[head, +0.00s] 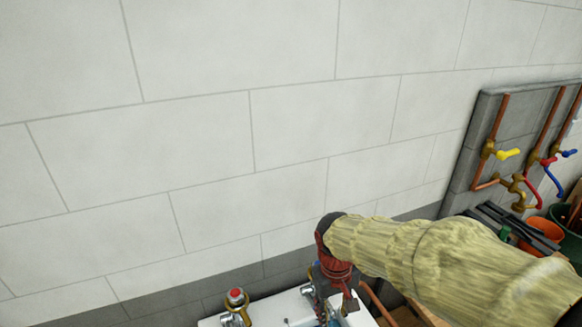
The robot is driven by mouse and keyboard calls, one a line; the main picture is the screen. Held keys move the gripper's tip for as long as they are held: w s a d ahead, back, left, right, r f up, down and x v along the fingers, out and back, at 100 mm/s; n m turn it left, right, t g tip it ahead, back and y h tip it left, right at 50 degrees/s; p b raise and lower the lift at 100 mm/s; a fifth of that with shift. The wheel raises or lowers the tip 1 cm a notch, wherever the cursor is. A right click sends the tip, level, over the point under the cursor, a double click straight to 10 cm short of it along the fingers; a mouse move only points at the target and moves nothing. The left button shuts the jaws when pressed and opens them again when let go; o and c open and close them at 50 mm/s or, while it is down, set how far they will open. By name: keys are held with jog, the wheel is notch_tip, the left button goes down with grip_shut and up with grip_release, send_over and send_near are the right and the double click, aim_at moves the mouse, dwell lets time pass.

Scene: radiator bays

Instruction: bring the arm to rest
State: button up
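My arm (455,260) wears a pale yellow, wrinkled sleeve and reaches in from the lower right of the head view. It ends in a dark and red wrist. My gripper (345,300) hangs down from that wrist over the white surface (290,310) at the bottom edge. The fingers are small, dark and partly cut off by the frame. I cannot tell whether they are open or shut, or whether they touch anything.
A brass fitting with a red cap (236,303) stands on the white surface, left of my gripper. At right, a grey panel (470,160) carries copper pipes and coloured valve handles. An orange bucket (541,232) stands below. The tiled wall (200,130) is bare.

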jog(key=s+d+r+m+t+b, duration=0.1)
jog(key=s+d+r+t, duration=0.1)
jog(key=s+d+r, duration=0.2)
jog(key=s+d+r+m+t+b, duration=0.2)
jog(key=s+r, duration=0.4)
jog(key=s, duration=0.3)
jog(key=d+t, duration=0.1)
jog(key=d, duration=0.1)
jog(key=shift+s+d+y, duration=0.2)
jog(key=shift+d+y, duration=0.15)
jog(key=shift+y, duration=0.05)
jog(key=shift+a, duration=0.1)
dwell(2.8)
